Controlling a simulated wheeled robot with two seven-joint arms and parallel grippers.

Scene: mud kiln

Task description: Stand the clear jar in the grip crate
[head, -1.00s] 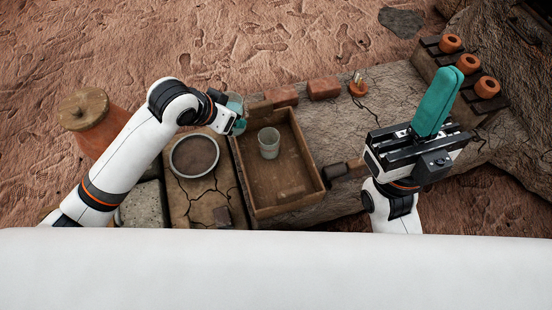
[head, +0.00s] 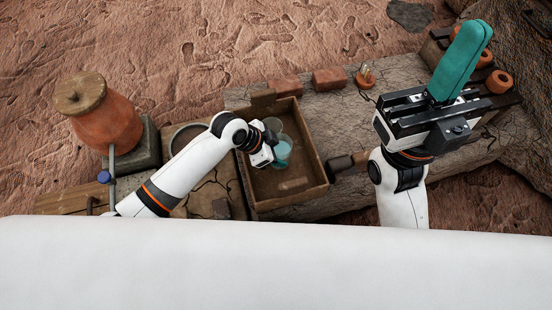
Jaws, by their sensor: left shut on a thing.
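The grip crate (head: 318,172) is an open wooden box on the bench in the head view. My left gripper (head: 283,152) is over the inside of the crate, its teal fingers shut on a see-through thing, apparently the clear jar (head: 286,138). The jar's outline is faint, and I cannot tell whether it touches the crate floor. A clear glass vessel (head: 270,126) stands in the crate just behind and left of the fingers, partly hidden by my gripper. My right gripper (head: 470,45) is held up at the right, its teal fingers together and empty.
Bricks (head: 329,78) and a small clay pot (head: 365,78) lie behind the crate. A dark mallet-like thing (head: 342,164) is at its right side. A round pan (head: 184,134) and lidded clay jar (head: 105,120) stand left. Clay pots (head: 499,82) line the right rack.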

